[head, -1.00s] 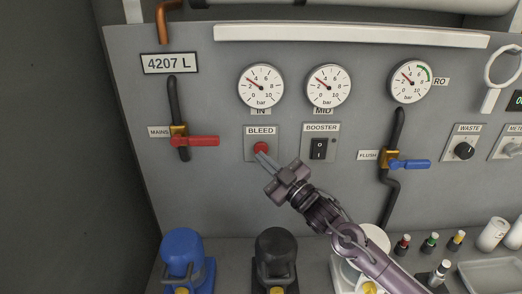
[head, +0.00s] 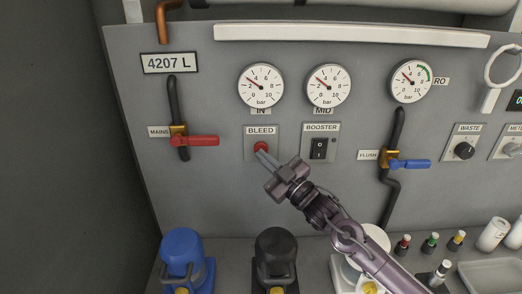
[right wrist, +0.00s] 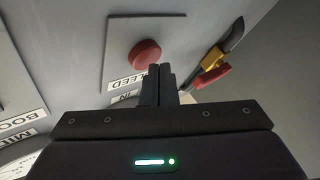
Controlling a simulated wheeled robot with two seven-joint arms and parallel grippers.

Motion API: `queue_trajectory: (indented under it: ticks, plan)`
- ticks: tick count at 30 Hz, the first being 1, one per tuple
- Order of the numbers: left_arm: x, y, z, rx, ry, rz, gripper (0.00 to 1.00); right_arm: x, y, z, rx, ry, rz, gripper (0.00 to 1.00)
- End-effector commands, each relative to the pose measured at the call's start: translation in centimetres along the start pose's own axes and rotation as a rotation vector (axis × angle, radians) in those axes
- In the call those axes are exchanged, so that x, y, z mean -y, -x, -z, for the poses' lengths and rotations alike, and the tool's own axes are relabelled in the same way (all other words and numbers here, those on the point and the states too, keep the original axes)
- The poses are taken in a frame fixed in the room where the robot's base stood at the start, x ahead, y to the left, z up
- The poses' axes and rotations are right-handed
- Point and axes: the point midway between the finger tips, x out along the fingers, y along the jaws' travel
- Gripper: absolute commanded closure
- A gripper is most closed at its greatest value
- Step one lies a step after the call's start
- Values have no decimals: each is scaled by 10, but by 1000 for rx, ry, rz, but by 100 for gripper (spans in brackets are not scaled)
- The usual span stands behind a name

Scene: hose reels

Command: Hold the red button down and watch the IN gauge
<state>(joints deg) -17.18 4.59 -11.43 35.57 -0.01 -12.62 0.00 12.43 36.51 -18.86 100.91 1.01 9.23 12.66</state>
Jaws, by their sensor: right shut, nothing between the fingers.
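The red button (head: 260,146) sits on the BLEED plate (head: 250,155) on the grey panel. My right gripper (head: 260,154) is shut and empty, its fingertips at the button's lower edge in the head view. In the right wrist view the fingertips (right wrist: 160,68) overlap the near edge of the red button (right wrist: 143,54). I cannot tell whether they touch it or whether it is pressed in. The IN gauge (head: 261,86) is above the button, its needle pointing up-left, between 2 and 4 bar. My left gripper is not in view.
The MID gauge (head: 328,87) and the BOOSTER switch (head: 319,149) are just right of the button. A red-handled MAINS valve (head: 195,141) is to its left. Blue (head: 183,254) and black (head: 275,256) canisters stand below, in front of the panel.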

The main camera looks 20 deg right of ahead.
Motion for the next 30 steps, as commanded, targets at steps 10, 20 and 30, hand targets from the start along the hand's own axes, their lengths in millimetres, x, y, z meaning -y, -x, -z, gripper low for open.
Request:
queue_trajectory:
  ticks: [10, 20, 30]
  plan:
    - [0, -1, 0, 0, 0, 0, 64, -1, -2, -1, 0, 0, 0, 100]
    - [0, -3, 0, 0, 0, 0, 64, -3, -5, -4, 1, 0, 1, 100]
    - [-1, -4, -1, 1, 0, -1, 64, -6, -8, -6, 0, 0, 0, 100]
